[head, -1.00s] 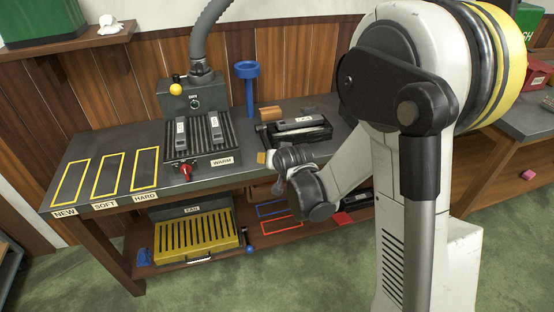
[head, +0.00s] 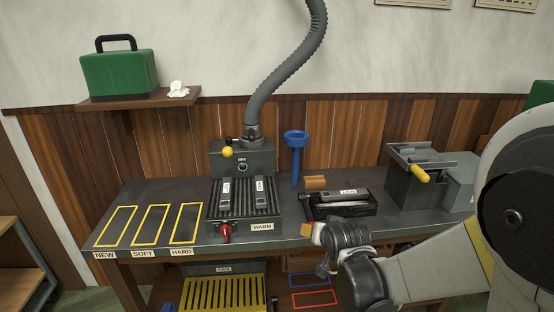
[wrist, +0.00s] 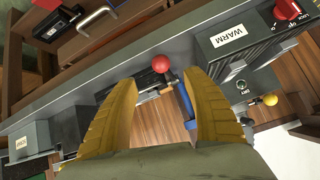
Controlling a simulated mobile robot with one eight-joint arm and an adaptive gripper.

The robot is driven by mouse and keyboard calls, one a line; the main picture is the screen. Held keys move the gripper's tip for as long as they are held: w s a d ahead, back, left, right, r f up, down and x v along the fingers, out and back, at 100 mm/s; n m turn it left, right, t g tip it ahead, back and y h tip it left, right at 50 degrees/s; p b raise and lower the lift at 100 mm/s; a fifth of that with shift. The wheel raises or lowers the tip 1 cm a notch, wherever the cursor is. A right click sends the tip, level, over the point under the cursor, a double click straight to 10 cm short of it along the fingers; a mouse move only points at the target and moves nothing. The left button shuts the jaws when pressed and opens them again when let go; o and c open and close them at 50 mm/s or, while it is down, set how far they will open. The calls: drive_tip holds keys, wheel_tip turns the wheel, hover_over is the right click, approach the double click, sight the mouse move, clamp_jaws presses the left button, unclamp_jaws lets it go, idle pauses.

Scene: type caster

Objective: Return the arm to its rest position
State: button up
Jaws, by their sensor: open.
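My arm (head: 440,268) reaches in from the right of the head view, in front of the bench. My gripper (head: 306,229) is at its end, small and partly hidden by the wrist, near the bench's front edge. In the wrist view my gripper (wrist: 162,80) shows two yellow fingers spread apart with nothing held between them. Behind the gap are a red ball knob (wrist: 161,63) and part of a blue stand (wrist: 188,105).
The dark bench (head: 150,190) carries a WARM heater (head: 243,208), a blue funnel stand (head: 296,160), a black tray (head: 345,206) and a grey machine (head: 430,180). A yellow slotted bin (head: 225,295) sits below. Yellow-outlined slots (head: 150,225) are empty.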

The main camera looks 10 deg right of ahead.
drive_tip(key=s+r+n+g, duration=0.1)
drive_tip(key=s+r, duration=0.3)
drive_tip(key=s, duration=0.8)
drive_tip(key=s+r+n+g, duration=0.2)
drive_tip(key=s+r, duration=0.2)
drive_tip(key=s, duration=0.8)
drive_tip(key=shift+s+d+r, duration=0.15)
drive_tip(key=shift+s+r, duration=0.05)
drive_tip(key=shift+r, duration=0.05)
